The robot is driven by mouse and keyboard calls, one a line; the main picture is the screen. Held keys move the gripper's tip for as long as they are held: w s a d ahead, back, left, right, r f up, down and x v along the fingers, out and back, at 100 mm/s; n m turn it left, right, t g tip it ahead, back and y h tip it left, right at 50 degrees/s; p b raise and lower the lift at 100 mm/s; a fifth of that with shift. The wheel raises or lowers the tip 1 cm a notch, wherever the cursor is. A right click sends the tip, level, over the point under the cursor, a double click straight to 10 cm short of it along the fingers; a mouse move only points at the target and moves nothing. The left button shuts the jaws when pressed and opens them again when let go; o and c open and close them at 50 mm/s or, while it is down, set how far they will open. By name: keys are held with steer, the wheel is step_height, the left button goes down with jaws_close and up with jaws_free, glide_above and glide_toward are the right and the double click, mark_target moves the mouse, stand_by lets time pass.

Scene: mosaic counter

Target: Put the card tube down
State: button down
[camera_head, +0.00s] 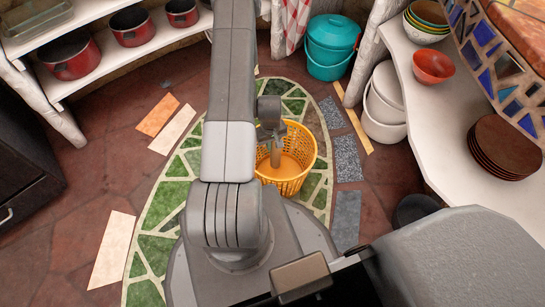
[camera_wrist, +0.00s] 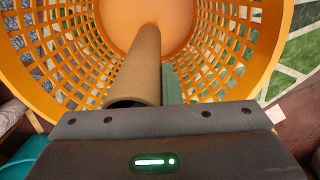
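The brown card tube (camera_wrist: 140,70) shows in the wrist view, its hollow near end just beyond my gripper's body and its far end down in the orange basket (camera_wrist: 255,45). In the head view the tube (camera_head: 275,154) stands steeply inside the basket (camera_head: 314,145), below my gripper (camera_head: 273,133). My gripper is over the basket's opening, at the tube's top. The fingers are hidden in the wrist view and too small in the head view, so their grip is unclear. Whether the tube's lower end touches the basket floor is also unclear.
A teal lidded bucket (camera_head: 331,46) and white buckets (camera_head: 385,106) stand to the right. A white counter (camera_head: 437,115) holds bowls and stacked brown plates (camera_head: 505,147). Red pots (camera_head: 70,55) sit on the left shelf. Loose floor tiles (camera_head: 112,250) lie around the green mosaic.

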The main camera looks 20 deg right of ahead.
mark_target(271, 152)
step_height(271, 152, down, 4)
steer(key=shift+f+b, duration=0.25)
steer(key=shift+b, duration=0.4)
steer(key=shift+f+b, duration=0.65)
steer(key=shift+b, duration=0.05)
steer(key=c, duration=1.6)
jaws_free()
steer(key=shift+r, duration=0.1)
step_height(271, 152, up, 13)
steer(key=p, duration=0.5)
steer(key=shift+r+p, duration=0.1)
steer(key=shift+p, duration=0.2)
